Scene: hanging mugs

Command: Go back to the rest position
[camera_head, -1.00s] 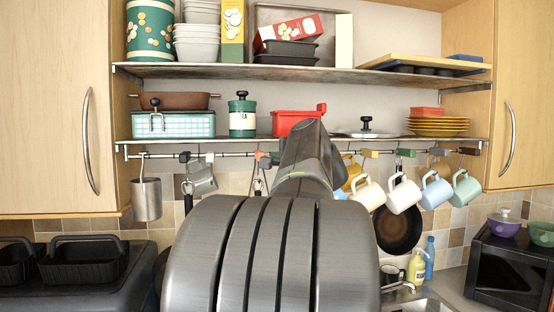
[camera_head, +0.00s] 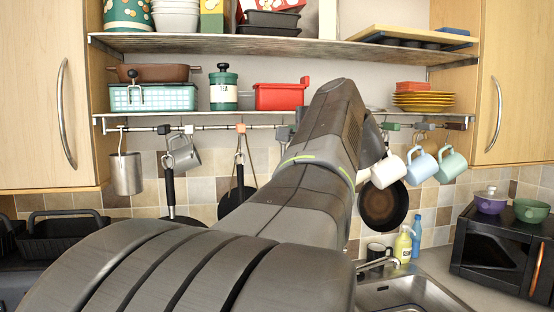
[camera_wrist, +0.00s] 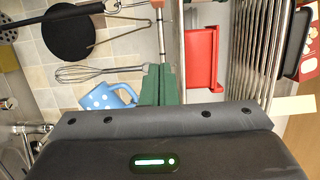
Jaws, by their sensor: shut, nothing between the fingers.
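In the wrist view my gripper (camera_wrist: 160,68) has its green fingers together with nothing between them, in front of the hanging rail. A blue mug with white dots (camera_wrist: 108,97) is to the left of the fingers there; I cannot tell whether they touch. In the head view my arm fills the lower middle and hides the gripper. A cream mug (camera_head: 388,171), a light blue mug (camera_head: 421,166) and a mint mug (camera_head: 452,166) hang from the rail (camera_head: 210,126), to the right of my arm. The arm partly covers the cream mug.
A metal pot (camera_head: 126,173) and a grey mug (camera_head: 184,155) hang at left. A whisk (camera_wrist: 88,73) hangs near the gripper. A red bin (camera_wrist: 202,58) stands on the lower shelf (camera_head: 290,115). A frying pan (camera_head: 384,207) hangs above the sink (camera_head: 405,292).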

